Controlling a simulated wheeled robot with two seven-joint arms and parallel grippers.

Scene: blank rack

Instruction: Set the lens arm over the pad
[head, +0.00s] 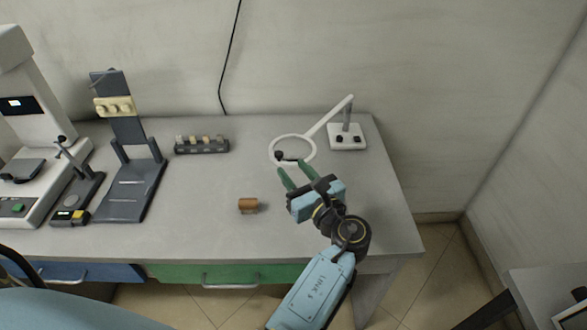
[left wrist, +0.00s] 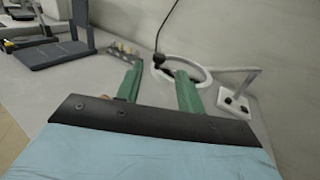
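The lens arm (head: 328,117) is a white bar running from a post on a white base (head: 347,142) to a white ring (head: 293,137) at its left end. The ring hangs over the back right of the grey table, with a black knob (head: 279,155) on its near-left rim. My left gripper (head: 291,168) has green fingers, open and empty, just in front of the ring. In the left wrist view the knob (left wrist: 166,73) shows between the fingertips; I cannot tell whether they touch it. No pad is clearly identifiable. My right gripper is not in view.
A brown cylinder (head: 248,205) lies on the table (head: 205,195). A dark rack (head: 202,147) with small pieces stands at the back. A dark stand (head: 130,190) and a white instrument (head: 40,130) stand at left. The table's middle is mostly clear.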

